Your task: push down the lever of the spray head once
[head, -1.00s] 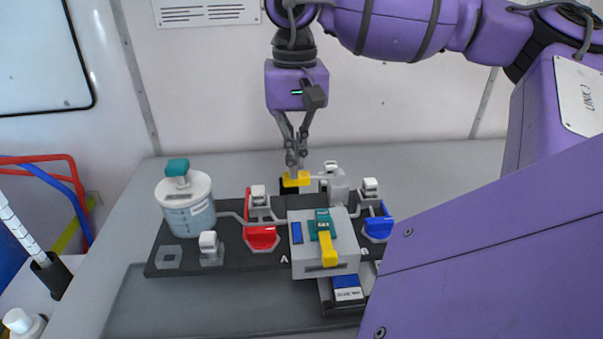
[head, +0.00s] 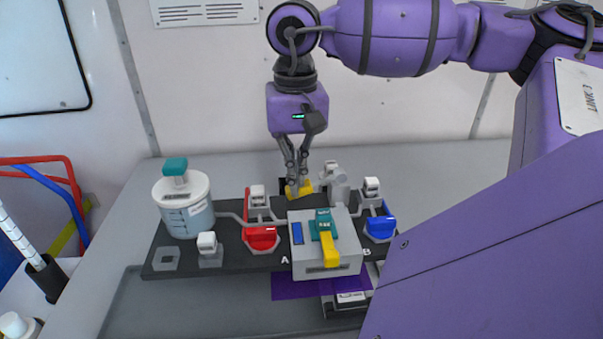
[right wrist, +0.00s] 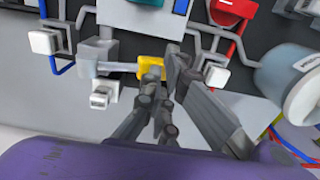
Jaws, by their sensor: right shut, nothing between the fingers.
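The spray head (head: 340,186) is a grey fitting at the back of the dark panel, with a yellow lever (head: 300,190) reaching left from it. The lever also shows in the right wrist view (right wrist: 150,66), beside the grey body (right wrist: 97,58). My right gripper (head: 296,182) is shut and empty, fingers pointing down, with its tips at the lever's top. In the right wrist view the fingertips (right wrist: 163,78) overlap the lever's end; contact is hard to judge there. The lever sits low. My left gripper is not in view.
A white-lidded tank (head: 186,207) stands at the left of the panel. A purple patch (head: 292,287) lies below the block.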

